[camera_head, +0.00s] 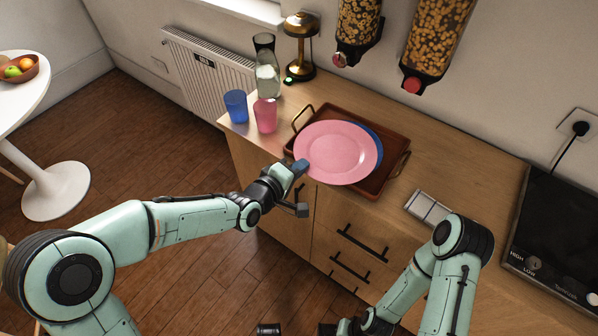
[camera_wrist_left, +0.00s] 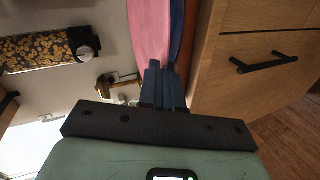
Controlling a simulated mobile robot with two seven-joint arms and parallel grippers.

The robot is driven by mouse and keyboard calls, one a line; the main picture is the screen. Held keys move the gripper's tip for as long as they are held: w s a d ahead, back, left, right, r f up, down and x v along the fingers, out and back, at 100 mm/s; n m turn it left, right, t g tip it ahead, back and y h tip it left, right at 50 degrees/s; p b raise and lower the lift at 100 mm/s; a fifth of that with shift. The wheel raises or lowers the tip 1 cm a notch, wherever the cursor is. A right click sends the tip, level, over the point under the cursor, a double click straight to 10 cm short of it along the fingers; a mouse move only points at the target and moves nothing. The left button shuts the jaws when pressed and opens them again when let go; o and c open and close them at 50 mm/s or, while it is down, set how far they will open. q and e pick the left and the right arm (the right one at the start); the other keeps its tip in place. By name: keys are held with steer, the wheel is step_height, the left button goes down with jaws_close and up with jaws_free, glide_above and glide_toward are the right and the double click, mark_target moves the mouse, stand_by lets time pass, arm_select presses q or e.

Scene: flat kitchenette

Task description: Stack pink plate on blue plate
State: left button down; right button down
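The pink plate (camera_head: 337,153) lies over the blue plate (camera_head: 376,146), shifted to the left, so only a strip of blue shows at its right. I cannot tell whether the two plates touch. My left gripper (camera_head: 299,167) is at the pink plate's near left rim, with its fingers close together on that rim. In the left wrist view the fingers (camera_wrist_left: 164,86) meet the edge of the pink plate (camera_wrist_left: 151,30), with the blue plate (camera_wrist_left: 178,28) beside it. My right gripper (camera_head: 298,330) is at the bottom edge, partly cut off; its opening is unclear.
A brown tray (camera_head: 396,166) with handles is under the plates. A blue cup (camera_head: 236,106), pink cup (camera_head: 265,115), carafe (camera_head: 267,77) and brass lamp (camera_head: 300,48) stand at the counter's left. A metal-framed item (camera_head: 427,207) and hob (camera_head: 560,235) are at right. Dispensers hang above.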

arm_select(q)
steer(key=shift+f, duration=0.75)
steer(key=shift+f+b, duration=0.35)
steer(key=c, duration=1.3)
jaws_free()
steer(key=shift+c, duration=0.2)
